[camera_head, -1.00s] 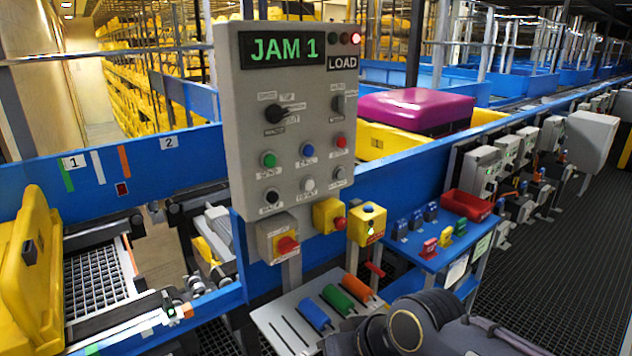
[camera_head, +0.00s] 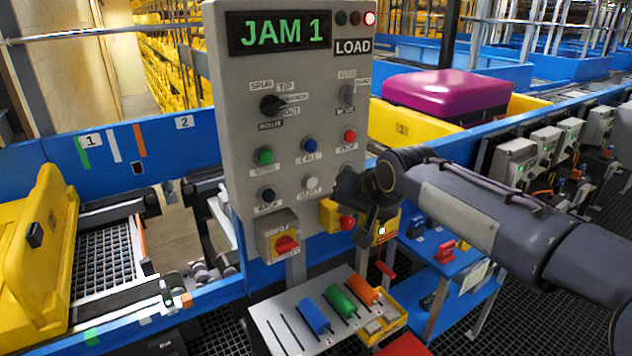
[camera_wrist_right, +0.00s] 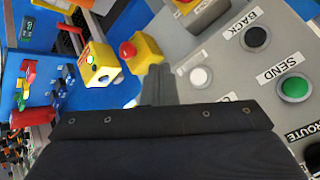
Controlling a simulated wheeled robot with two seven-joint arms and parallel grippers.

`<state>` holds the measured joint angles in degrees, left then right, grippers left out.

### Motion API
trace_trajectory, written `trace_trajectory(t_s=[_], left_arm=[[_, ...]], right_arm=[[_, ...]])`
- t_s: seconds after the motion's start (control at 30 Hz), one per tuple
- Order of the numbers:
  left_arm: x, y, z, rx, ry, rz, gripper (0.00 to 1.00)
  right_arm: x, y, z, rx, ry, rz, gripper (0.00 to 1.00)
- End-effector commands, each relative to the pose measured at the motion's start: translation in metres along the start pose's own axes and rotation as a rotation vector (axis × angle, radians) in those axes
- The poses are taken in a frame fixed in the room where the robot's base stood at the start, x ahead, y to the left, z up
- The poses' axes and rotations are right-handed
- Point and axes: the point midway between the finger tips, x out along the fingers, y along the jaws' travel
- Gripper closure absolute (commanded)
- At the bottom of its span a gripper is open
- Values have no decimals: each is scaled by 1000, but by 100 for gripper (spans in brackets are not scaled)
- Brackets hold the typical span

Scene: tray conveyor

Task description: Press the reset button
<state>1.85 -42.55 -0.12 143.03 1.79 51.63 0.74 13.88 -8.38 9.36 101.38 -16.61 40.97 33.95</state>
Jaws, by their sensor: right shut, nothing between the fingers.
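A grey control panel (camera_head: 236,130) faces me, with a display reading "JAM 1". In its bottom row is a white button (camera_head: 309,181), whose label is too blurred to read surely; it may be the reset button. The white button also shows in the right wrist view (camera_wrist_right: 201,77), just right of the fingertips. My right gripper (camera_head: 346,190) is shut and empty, at the panel's lower right, to the right of the white button and apart from it in the picture. It hides the bottom-right button. My left gripper is out of view.
A black button (camera_head: 267,195) sits left of the white one, with green (camera_head: 264,156), blue (camera_head: 310,145) and red (camera_head: 349,135) buttons above. Below are a red-knobbed yellow switch box (camera_head: 286,244) and a red-topped yellow box (camera_head: 347,222). A purple suitcase (camera_head: 446,93) lies behind.

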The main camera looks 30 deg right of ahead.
Motion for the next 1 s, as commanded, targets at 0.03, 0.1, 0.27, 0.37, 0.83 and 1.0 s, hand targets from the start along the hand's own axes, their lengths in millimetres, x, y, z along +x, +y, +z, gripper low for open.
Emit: trace_trajectory(t_s=[0.03,0.1,0.27,0.37,0.83,1.0], left_arm=[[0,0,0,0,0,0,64],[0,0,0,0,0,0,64],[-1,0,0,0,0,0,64],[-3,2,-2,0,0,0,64],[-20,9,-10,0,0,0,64],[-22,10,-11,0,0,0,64]], right_arm=[[0,0,0,0,0,0,100],[0,0,0,-1,-1,0,100],[1,-1,-1,-1,-2,0,100],[6,-5,-4,-1,-4,1,100],[49,-37,-36,-2,-3,0,100],[58,-43,-42,-1,-2,0,100]])
